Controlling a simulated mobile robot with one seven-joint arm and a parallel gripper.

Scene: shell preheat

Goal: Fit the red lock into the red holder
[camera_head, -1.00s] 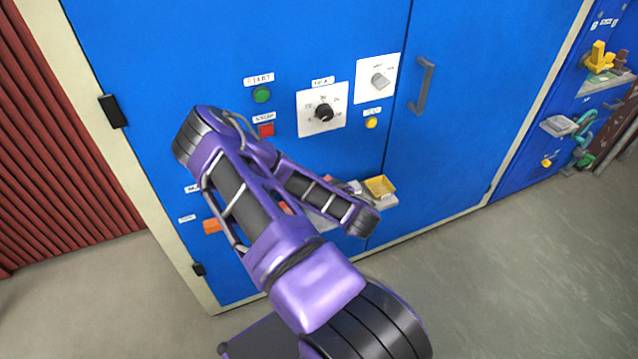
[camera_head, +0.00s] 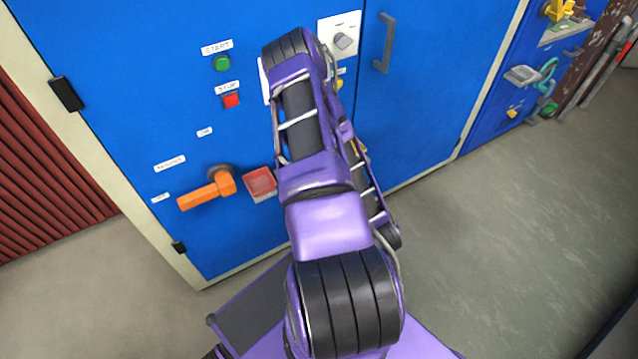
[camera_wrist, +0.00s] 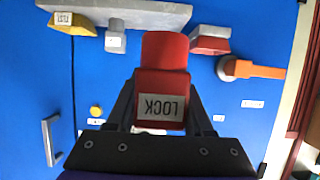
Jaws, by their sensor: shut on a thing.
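The red lock (camera_wrist: 165,88), with a white label reading LOCK, is between the fingers of my gripper (camera_wrist: 160,108) in the wrist view. The gripper is shut on it. In the head view my arm hides the gripper and the lock. The red holder (camera_head: 261,180) is a small open red box on a grey support at the blue cabinet front, just left of my arm. It also shows in the wrist view (camera_wrist: 208,43), up and right of the lock. A visible gap separates the lock and holder in that picture.
An orange handle (camera_head: 207,189) sticks out just left of the red holder. A yellow holder (camera_wrist: 72,23) and a small grey labelled block (camera_wrist: 115,38) sit by the grey shelf (camera_wrist: 120,11). A grey door handle (camera_head: 384,43) is on the cabinet.

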